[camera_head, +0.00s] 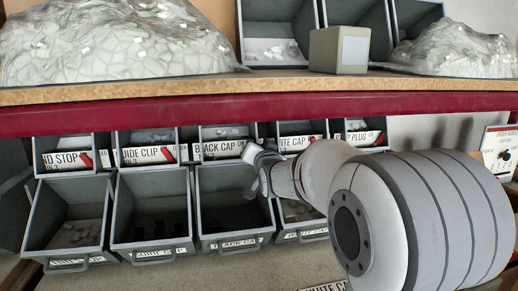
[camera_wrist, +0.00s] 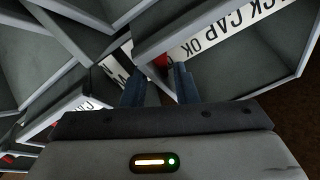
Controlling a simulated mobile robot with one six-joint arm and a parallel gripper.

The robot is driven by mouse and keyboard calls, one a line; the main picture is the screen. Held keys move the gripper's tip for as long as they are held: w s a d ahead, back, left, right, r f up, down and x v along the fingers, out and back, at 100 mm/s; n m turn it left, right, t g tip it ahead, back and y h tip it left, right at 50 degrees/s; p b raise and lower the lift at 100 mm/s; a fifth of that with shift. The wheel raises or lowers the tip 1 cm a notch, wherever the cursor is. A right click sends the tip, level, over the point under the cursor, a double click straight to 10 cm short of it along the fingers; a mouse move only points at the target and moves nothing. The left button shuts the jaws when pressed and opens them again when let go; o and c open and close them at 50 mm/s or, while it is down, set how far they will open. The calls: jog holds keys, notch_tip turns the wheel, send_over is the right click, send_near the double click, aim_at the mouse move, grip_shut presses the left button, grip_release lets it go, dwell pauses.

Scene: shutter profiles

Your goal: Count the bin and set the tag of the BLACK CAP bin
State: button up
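The BLACK CAP label (camera_head: 218,148) is a white strip on the front of a small grey upper bin (camera_head: 227,134). It reads "BLACK CAP OK", with part of its right end behind my gripper. Below it, the larger BLACK CAP bin (camera_head: 236,205) has a dark interior; I cannot tell whether anything lies in it. My gripper (camera_head: 256,160) is at the right end of the label. In the wrist view, my gripper (camera_wrist: 158,82) has its two fingers apart, beside the label (camera_wrist: 222,38). A red tag piece (camera_wrist: 161,61) shows beyond the gap; contact is unclear.
Neighbouring bins carry END STOP (camera_head: 67,160), GUIDE CLIP (camera_head: 150,155), WHITE CAP (camera_head: 297,142) and STOP PLUG (camera_head: 358,138) labels. A dark red shelf edge (camera_head: 200,112) runs just above. A panel (camera_head: 499,150) stands at the far right.

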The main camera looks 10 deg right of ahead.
jog(key=shift+o, duration=0.9)
jog(key=s, duration=0.8)
jog(key=shift+b, duration=0.3)
jog(key=shift+w, duration=0.1)
jog(key=s+f+n+g+p, duration=0.2)
jog(key=s+f+g+p, duration=0.1)
jog(key=s, duration=0.7)
jog(key=s+f+n+g+p, duration=0.1)
jog(key=s+f+g+p, duration=0.2)
jog(key=s+g, duration=0.4)
jog(key=s+f+n+g+p, duration=0.2)
jog(key=s+g+p, duration=0.3)
jog(key=s, duration=0.8)
jog(key=shift+a+f+n+p, duration=0.3)
jog(key=shift+a+f, duration=0.15)
jog(key=shift+f, duration=0.45)
